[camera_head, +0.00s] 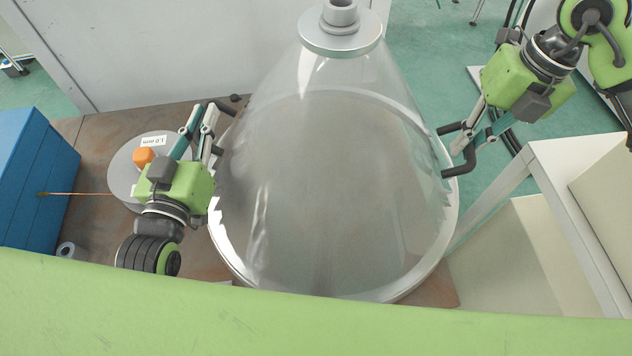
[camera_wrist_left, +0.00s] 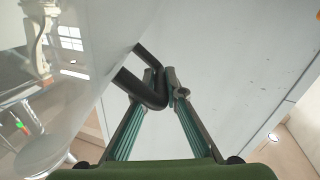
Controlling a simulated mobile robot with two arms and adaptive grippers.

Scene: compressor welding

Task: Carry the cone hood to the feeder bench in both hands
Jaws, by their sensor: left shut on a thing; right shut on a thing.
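The cone hood (camera_head: 335,170) is a large clear cone with a pale metal ring at its base and a metal collar on top. It stands upright in the middle of the head view. My left gripper (camera_head: 212,112) is shut on the black handle at the hood's left side. The left wrist view shows this handle (camera_wrist_left: 148,92) between the fingers (camera_wrist_left: 165,80), with the clear wall at left. My right gripper (camera_head: 462,148) is shut on the black handle at the hood's right side. A brown-topped bench (camera_head: 92,235) lies beneath; I cannot tell whether the base touches it.
A grey round spool (camera_head: 124,178) labelled 1.0 mm lies left of the hood, partly behind my left gripper. A blue box (camera_head: 35,175) stands at far left. A white bench (camera_head: 575,160) stands at right. A pale wall panel (camera_head: 160,55) rises behind; green floor (camera_head: 430,60) shows at back right.

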